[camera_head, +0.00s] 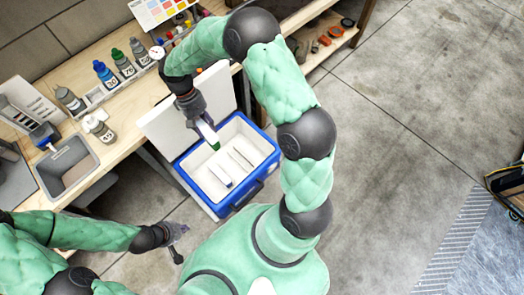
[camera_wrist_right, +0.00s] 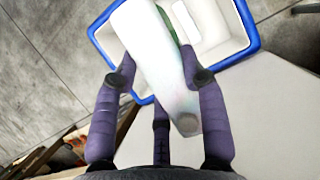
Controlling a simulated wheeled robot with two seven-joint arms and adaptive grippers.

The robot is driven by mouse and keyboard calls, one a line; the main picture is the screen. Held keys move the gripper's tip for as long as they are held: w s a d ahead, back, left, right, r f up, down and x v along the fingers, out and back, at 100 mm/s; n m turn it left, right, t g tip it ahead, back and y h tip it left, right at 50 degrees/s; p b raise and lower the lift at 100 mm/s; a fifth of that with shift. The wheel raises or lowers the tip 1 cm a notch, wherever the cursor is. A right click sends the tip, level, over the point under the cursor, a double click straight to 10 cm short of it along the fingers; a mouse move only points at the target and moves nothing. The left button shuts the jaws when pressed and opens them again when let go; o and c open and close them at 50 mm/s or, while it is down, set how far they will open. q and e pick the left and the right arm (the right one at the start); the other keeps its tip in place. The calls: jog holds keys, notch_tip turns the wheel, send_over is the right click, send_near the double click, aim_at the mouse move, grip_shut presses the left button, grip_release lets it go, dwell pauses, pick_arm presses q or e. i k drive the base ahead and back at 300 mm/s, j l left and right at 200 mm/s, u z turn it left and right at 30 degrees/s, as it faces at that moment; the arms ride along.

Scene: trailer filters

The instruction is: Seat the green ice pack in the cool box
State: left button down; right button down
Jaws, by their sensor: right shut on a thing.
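The ice pack (camera_head: 207,131) is a white slab with a green end, and my right gripper (camera_head: 195,112) is shut on it. It hangs end-down, a little tilted, over the cool box (camera_head: 256,133). In the right wrist view the pack (camera_wrist_right: 152,52) sits between the fingers of my right gripper (camera_wrist_right: 160,80), with a green strip along one side; it hides part of the box (camera_wrist_right: 254,28). The box is blue with a white inside and narrow slots. A white and blue piece (camera_head: 221,176) is in it. My left gripper (camera_head: 176,243) is open and empty, low, left of my base.
The open white lid (camera_head: 160,125) stands at the box's left. The wooden bench (camera_head: 130,108) carries bottles (camera_head: 105,73), a grey bin (camera_head: 68,165) and a dial (camera_head: 157,52). A shelf (camera_head: 325,40) is behind.

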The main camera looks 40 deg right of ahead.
aim_at(247, 155)
jog(key=j+z, duration=0.1)
jog(key=z, duration=0.3)
jog(key=i+j+z, duration=0.15)
jog(key=z, duration=0.3)
jog(key=j+z, duration=0.15)
jog(key=z, duration=0.25)
jog(key=j+z, duration=0.15)
jog(key=z, duration=0.3)
jog(key=j, duration=1.05)
jog(key=k+z, duration=0.05)
